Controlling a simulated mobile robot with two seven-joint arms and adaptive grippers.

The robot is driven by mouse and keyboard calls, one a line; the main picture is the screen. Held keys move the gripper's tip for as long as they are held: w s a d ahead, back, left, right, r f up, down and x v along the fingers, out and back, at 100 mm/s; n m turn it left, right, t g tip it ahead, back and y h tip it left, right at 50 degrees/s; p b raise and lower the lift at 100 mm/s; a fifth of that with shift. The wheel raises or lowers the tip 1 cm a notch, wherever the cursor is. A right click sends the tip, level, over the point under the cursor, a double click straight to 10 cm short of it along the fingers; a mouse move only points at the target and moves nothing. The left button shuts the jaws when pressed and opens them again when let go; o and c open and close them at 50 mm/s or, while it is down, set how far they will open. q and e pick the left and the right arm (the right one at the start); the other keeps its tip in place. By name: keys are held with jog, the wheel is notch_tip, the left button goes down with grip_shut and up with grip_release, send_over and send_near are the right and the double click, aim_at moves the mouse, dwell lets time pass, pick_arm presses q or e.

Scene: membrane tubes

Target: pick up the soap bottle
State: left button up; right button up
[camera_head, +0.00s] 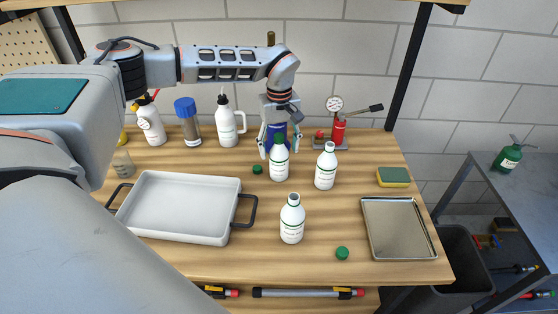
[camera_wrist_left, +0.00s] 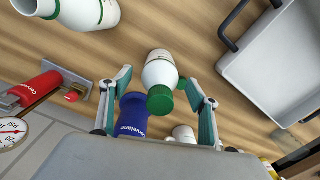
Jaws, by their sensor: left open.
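Three similar white bottles with green-trimmed labels stand on the wooden bench; I cannot read which is the soap bottle. One has a green cap (camera_head: 279,162); the other two, at the right (camera_head: 325,168) and front (camera_head: 292,222), have no cap. My left gripper (camera_head: 280,148) points down at the back of the capped bottle. It is open, and in the left wrist view its fingers (camera_wrist_left: 158,85) lie either side of the capped bottle (camera_wrist_left: 160,74), with the green cap between them. I cannot tell whether they touch it. My right gripper is not in view.
A white tray (camera_head: 143,206) with dark handles stands at left and a metal tray (camera_head: 364,222) at right. A blue container (camera_wrist_left: 131,116) is close behind the gripper. A red gauge pump (camera_head: 338,132) stands right of it. Loose green caps (camera_head: 341,253) lie on the bench.

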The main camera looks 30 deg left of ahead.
pick_arm(q)
jog(key=shift+f, duration=0.6)
jog(key=c, duration=1.4)
jog(key=shift+r, duration=0.15)
jog(key=shift+r, duration=9.95)
